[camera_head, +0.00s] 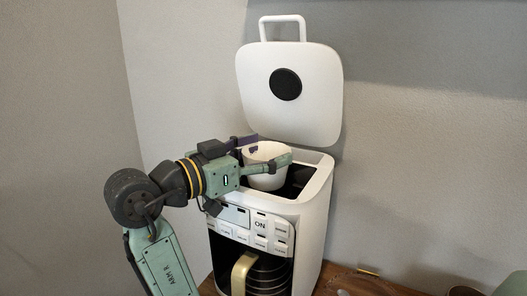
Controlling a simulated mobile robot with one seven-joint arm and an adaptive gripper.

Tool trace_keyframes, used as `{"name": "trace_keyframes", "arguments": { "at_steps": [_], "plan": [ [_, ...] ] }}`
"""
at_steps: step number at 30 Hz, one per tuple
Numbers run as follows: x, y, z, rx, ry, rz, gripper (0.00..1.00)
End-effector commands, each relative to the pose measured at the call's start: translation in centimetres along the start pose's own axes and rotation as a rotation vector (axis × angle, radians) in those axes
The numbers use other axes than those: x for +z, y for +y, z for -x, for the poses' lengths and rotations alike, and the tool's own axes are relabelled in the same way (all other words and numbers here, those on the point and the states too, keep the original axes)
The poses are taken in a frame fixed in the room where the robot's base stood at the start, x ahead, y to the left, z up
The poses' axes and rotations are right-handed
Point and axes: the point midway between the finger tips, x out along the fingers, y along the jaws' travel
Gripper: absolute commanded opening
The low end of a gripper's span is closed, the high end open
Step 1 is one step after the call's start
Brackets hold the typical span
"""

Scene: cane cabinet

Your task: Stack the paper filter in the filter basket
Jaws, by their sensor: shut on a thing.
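The paper filter (262,181), a white tapered cup shape, is upright at the opening of the white coffee maker (314,222). My gripper (266,156) comes in from the left and is shut on the filter near its rim, with a finger across the near side. The filter's lower part is at the level of the opening. I cannot tell whether it touches anything below. I cannot make out the filter basket; the inside of the dark opening (298,180) is partly hidden by the filter and gripper.
The coffee maker's lid (313,101) stands open behind the opening, close to the wall. A button panel (262,230) is on the front, above a carafe with a pale handle (241,272). The machine stands on a wooden surface (340,280). Free air lies above the opening.

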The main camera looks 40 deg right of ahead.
Motion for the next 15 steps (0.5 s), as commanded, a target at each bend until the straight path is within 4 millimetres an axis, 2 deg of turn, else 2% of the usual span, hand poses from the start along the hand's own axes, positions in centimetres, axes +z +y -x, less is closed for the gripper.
{"name": "trace_keyframes", "arguments": {
  "at_steps": [15],
  "plan": [
    [1.2, 0.0, 0.0, 0.001, 0.0, 0.0, 0.58]
  ]
}}
